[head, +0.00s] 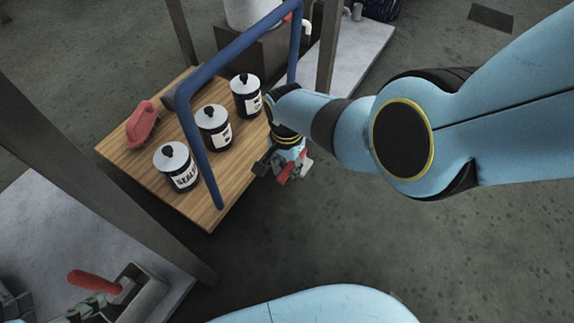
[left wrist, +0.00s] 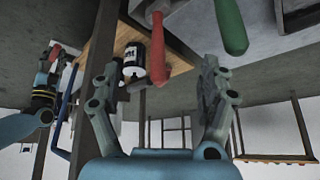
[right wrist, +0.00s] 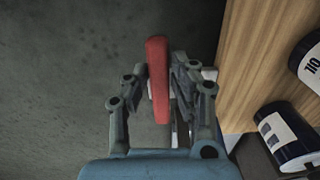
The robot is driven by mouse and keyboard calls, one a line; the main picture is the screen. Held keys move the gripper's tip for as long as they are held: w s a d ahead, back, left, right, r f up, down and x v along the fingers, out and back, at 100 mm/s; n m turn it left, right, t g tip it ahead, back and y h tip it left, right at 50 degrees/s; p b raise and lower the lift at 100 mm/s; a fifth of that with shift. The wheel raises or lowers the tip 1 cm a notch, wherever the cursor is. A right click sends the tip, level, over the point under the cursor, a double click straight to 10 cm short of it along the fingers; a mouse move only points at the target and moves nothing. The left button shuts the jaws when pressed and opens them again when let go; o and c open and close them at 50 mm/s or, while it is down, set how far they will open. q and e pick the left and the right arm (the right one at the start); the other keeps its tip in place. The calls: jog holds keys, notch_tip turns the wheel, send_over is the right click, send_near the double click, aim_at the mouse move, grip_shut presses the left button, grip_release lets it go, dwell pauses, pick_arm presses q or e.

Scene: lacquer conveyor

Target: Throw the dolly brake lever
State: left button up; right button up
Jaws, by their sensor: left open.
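The wooden dolly (head: 120,150) stands at upper left in the head view, with a blue tubular handle (head: 197,150). The red brake lever (head: 284,172) shows beside its near right edge. In the head view my right gripper (head: 283,166) partly hides the lever. My left gripper (left wrist: 158,90) is open and empty at the lower left of the head view, near a red-handled tool (head: 95,282).
Three labelled cans (head: 177,166) and a red object (head: 143,124) are on the dolly deck. A grey bench (head: 60,225) with a post stands at lower left. In the left wrist view a green handle (left wrist: 231,25) hangs near the red one.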

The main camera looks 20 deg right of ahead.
jog(key=o, duration=0.3)
jog(key=shift+o, duration=0.2)
